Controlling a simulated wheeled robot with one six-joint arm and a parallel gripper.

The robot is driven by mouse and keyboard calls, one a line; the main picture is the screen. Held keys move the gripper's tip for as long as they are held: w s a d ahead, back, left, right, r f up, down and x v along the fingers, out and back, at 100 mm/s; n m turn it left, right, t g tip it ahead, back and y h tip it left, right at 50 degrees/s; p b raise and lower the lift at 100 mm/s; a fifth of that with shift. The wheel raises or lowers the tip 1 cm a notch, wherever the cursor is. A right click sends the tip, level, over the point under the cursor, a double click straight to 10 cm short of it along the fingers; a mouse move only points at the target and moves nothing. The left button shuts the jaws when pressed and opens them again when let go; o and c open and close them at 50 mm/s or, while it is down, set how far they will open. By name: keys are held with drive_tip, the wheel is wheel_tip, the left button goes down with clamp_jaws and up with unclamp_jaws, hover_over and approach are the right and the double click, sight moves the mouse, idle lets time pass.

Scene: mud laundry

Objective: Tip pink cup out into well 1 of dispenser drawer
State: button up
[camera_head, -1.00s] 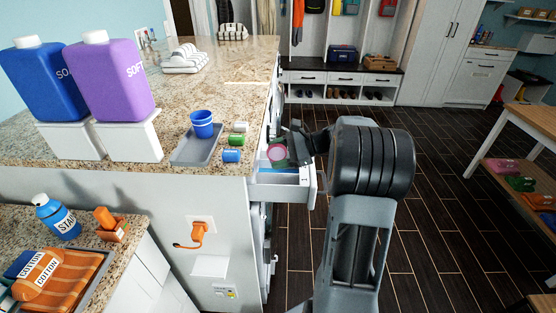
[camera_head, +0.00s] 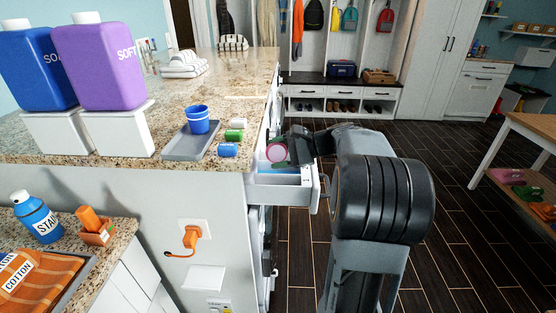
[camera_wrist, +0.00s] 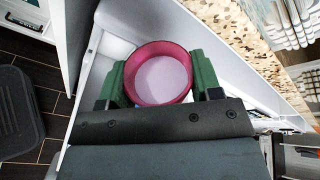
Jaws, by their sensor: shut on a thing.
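The pink cup (camera_wrist: 160,46) is held between the green fingers of my gripper (camera_wrist: 155,78) in the wrist view. Its round opening faces the wrist camera, and pale contents or a pale inside fill the ring. In the head view the pink cup (camera_head: 276,152) shows small, with my gripper (camera_head: 283,150) shut on it. It is over the open white dispenser drawer (camera_head: 284,194), which sticks out of the counter's right side. The drawer's white wall (camera_wrist: 112,46) also shows around the cup in the wrist view. Which well lies under the cup cannot be told.
A grey tray (camera_head: 180,149) with a blue cup (camera_head: 197,120) stands on the granite counter, beside small green (camera_head: 234,135) and blue (camera_head: 228,150) cylinders. Blue (camera_head: 35,70) and purple (camera_head: 105,65) jugs stand on white stands.

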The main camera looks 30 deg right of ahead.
drive_tip(key=shift+s+a+f+n+t+h+b, duration=0.15)
drive_tip(key=shift+n+t+b, duration=0.65)
drive_tip(key=shift+b, duration=2.15)
drive_tip(key=shift+s+a+r+n+t+h+b, duration=0.25)
drive_tip(key=shift+n+b, duration=0.95)
drive_tip(key=shift+b, duration=1.7)
drive_tip(key=shift+d+t, duration=0.2)
drive_tip(key=shift+t, duration=0.05)
drive_tip(key=n+b, duration=0.1)
drive_tip(key=b, duration=0.2)
drive_tip(key=s+n+t+b, duration=0.1)
drive_tip(key=n+b, duration=0.1)
drive_tip(key=b, duration=0.2)
drive_tip(key=n+t+b, duration=0.1)
drive_tip(key=n+b, duration=0.1)
drive_tip(key=b, duration=0.2)
drive_tip(key=shift+s+a+r, duration=0.2)
drive_tip(key=shift+a, duration=0.2)
drive_tip(key=shift+s+a+r+n+t+y+b, duration=0.15)
drive_tip(key=shift+n+t+b, duration=0.1)
drive_tip(key=shift+n+b, duration=0.25)
drive_tip(key=shift+s+d+r+n+t+y+b, duration=0.15)
drive_tip(key=shift+n+t+b, duration=0.15)
drive_tip(key=shift+b, duration=0.4)
drive_tip(key=shift+w+a, duration=0.1)
